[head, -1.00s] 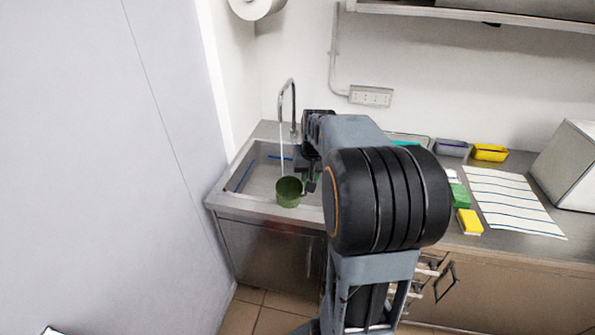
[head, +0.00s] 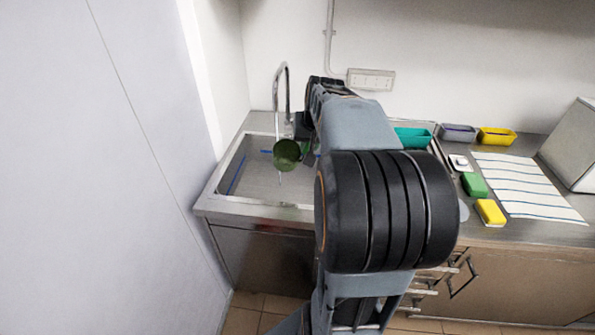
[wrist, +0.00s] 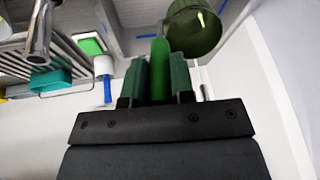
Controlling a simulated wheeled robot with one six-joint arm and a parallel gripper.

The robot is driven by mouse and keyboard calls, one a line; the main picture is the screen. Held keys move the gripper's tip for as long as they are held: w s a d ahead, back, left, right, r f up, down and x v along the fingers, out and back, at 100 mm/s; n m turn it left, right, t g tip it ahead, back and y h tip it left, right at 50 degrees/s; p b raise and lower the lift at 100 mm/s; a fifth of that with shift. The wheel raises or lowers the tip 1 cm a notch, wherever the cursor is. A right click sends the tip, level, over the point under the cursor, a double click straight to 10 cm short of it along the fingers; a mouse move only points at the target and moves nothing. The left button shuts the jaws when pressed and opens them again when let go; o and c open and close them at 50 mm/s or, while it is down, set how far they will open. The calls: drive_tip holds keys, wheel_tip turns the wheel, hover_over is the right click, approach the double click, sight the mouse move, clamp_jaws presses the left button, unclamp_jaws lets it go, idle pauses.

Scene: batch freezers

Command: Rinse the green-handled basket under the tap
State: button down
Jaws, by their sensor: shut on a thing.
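The green basket (head: 286,155) is held over the sink (head: 240,195), below the tap's (head: 283,80) spout, and appears tilted. It also shows at the top of the wrist view (wrist: 192,32). In the head view my arm hides most of the gripper and the handle.
To the right on the counter are teal (head: 413,138), grey (head: 458,133) and yellow (head: 496,137) tubs. Green (head: 474,185) and yellow (head: 490,212) sponges lie beside a striped cloth (head: 530,185). A partition wall (head: 95,180) stands close on the left.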

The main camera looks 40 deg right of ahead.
sight(290, 150)
wheel_tip(290, 150, down, 10)
drive_tip(key=w+t+b, duration=0.1)
drive_tip(key=w+b, duration=0.1)
drive_tip(key=b, duration=0.5)
drive_tip(key=shift+w+d+f+p, duration=0.5)
drive_tip(key=shift+w+d+p, duration=0.2)
drive_tip(key=shift+w, duration=1.4)
drive_tip(key=shift+w+d+f+p, duration=0.55)
drive_tip(key=shift+w+p, duration=0.2)
drive_tip(key=shift+w, duration=1.4)
drive_tip(key=shift+w+d+f+p, duration=0.45)
drive_tip(key=shift+w+d+p, duration=0.3)
drive_tip(key=shift+w, duration=1.35)
drive_tip(key=shift+d, duration=0.1)
drive_tip(key=shift+s+d, duration=0.2)
drive_tip(key=shift+d, duration=0.25)
drive_tip(key=shift+w+a, duration=0.1)
drive_tip(key=shift+a, duration=0.1)
drive_tip(key=shift+w+a, duration=0.1)
drive_tip(key=shift+a, duration=0.3)
drive_tip(key=shift+b, duration=0.3)
